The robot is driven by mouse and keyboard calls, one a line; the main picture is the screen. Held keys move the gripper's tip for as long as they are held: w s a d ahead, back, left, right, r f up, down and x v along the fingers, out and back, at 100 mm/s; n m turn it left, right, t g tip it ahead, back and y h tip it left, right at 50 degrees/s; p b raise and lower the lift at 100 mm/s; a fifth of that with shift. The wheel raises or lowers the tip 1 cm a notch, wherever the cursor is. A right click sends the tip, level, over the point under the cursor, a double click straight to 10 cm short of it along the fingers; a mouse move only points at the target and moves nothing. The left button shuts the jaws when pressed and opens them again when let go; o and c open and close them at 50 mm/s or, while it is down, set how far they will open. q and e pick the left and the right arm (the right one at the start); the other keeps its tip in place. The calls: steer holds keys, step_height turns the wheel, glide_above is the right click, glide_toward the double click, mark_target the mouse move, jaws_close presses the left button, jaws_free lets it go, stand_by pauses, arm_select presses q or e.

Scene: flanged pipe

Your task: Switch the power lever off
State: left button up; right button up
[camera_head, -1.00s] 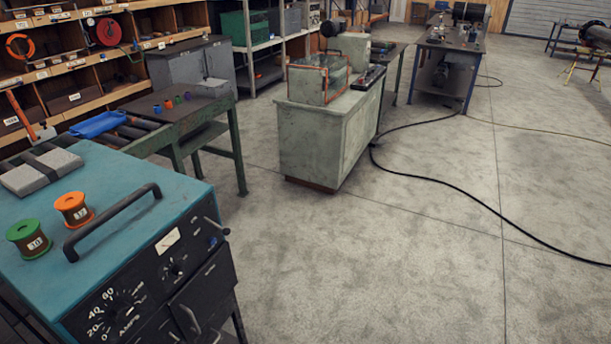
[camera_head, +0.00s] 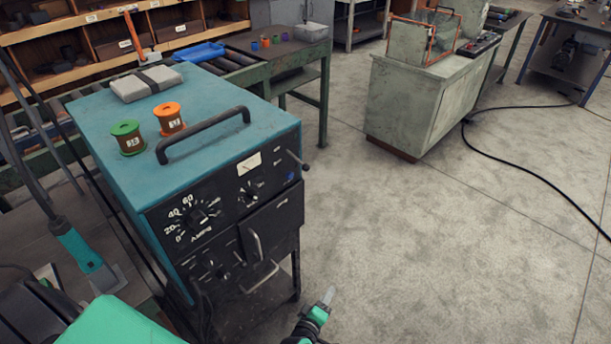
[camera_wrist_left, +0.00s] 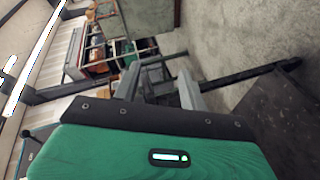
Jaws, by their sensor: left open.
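The teal power unit (camera_head: 190,130) has a black front panel with dials, a meter and bar handles. A short dark lever with a round knob (camera_head: 298,160) sticks out at the panel's upper right edge; it looks like the power lever, but its on/off marking cannot be read. My left gripper (camera_head: 328,297) is low in the head view, below and right of the panel, clear of the lever. In the left wrist view its two grey fingers (camera_wrist_left: 160,78) are apart with nothing between them. My right gripper is not in view.
An orange spool (camera_head: 170,118), a green spool (camera_head: 128,138) and a grey block (camera_head: 147,83) sit on the unit's top by a black handle (camera_head: 203,137). A roller bench (camera_head: 300,55) stands behind.

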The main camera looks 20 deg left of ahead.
arm_select(q)
steer(key=w+r+n+t+y, duration=0.25)
steer(key=w+r+n, duration=0.25)
steer(key=r, duration=0.4)
steer(key=n+g+y+b, duration=0.45)
steer(key=n+y, duration=0.45)
steer(key=n, duration=1.9)
glide_toward(307, 170)
steer(key=shift+t+y, duration=0.25)
steer(key=shift+t, duration=0.15)
steer(key=x, duration=0.2)
steer(key=p+x, duration=0.1)
steer(key=x, duration=0.2)
steer(key=shift+w+a+f, duration=0.25)
steer(key=shift+a+f, duration=0.05)
steer(key=shift+a, duration=0.05)
steer(key=p+x, duration=0.1)
steer(key=x, duration=0.5)
steer(key=shift+d+f+p, duration=0.1)
steer(key=shift+p, duration=0.25)
steer(key=shift+w+a+f, duration=0.1)
steer(key=shift+w+a, duration=0.35)
steer(key=shift+w, duration=0.1)
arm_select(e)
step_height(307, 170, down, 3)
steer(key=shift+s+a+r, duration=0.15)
